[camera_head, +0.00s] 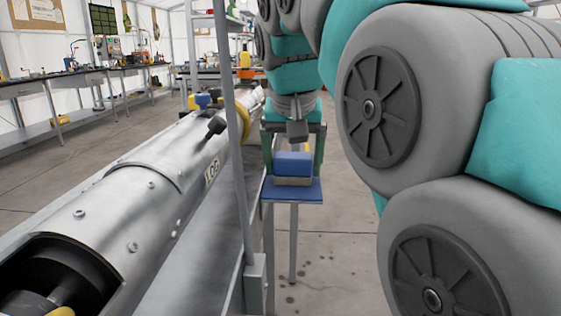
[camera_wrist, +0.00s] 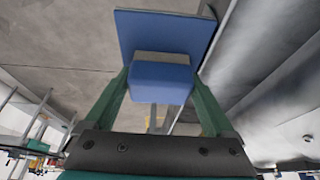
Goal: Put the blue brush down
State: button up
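The blue brush (camera_head: 293,164) is a blue block with a grey layer under it. My gripper (camera_head: 294,158) points down with one finger on each side of the brush, and the fingers look closed against it. A flat blue plate (camera_head: 292,196) lies directly below the brush. The grey underside looks very near or touching the plate; I cannot tell which. In the wrist view the brush (camera_wrist: 160,82) is between the fingertips, with the plate (camera_wrist: 165,32) beyond it.
A long silver cylinder (camera_head: 160,185) lies on a stand to the left of my gripper. A thin upright metal post (camera_head: 238,150) stands between them. Workbenches (camera_head: 75,80) with tools line the left wall. Open concrete floor (camera_head: 330,245) shows below the plate.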

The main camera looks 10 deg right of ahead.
jog(key=shift+o, duration=0.6)
jog(key=shift+r, duration=0.2)
jog(key=d+p+v, duration=0.1)
jog(key=v, duration=0.6)
jog(key=shift+a+r, duration=0.3)
jog(key=shift+a, duration=0.2)
